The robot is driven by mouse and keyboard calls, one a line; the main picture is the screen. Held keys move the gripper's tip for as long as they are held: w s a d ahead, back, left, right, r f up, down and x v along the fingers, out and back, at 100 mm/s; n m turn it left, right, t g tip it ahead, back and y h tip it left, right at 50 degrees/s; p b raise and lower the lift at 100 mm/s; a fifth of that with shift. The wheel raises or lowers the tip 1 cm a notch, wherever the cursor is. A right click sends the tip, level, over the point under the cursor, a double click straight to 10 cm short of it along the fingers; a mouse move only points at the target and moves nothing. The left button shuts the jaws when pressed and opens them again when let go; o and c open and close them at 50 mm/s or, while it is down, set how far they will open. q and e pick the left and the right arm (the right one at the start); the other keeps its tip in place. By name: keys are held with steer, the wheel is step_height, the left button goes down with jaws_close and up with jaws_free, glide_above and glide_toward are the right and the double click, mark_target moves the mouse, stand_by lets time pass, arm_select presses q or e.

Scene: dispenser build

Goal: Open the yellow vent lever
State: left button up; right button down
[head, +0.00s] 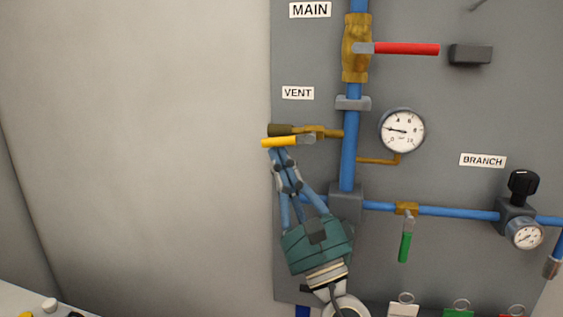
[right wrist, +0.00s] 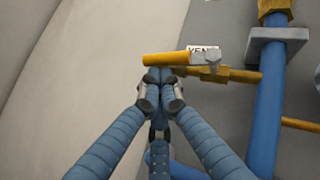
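The yellow vent lever (head: 280,142) lies level in the head view, its handle pointing left from a grey hub, just in front of the brass vent branch and below the VENT label. My right gripper (head: 282,152) comes up from below, with its fingertips at the lever's lower edge. In the right wrist view the fingertips (right wrist: 160,73) are close together and look shut with nothing between them. The yellow lever (right wrist: 180,59) crosses just beyond the tips there; I cannot tell whether they touch it. My left gripper is not in view.
The red main lever (head: 405,49) is higher up on the blue pipe. A round gauge (head: 402,130) is right of the pipe. The green lever (head: 405,247) hangs down at lower right, near the black branch knob (head: 523,184). Left of the panel is bare wall.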

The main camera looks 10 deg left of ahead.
steer(key=v, duration=1.2)
stand_by(0.3)
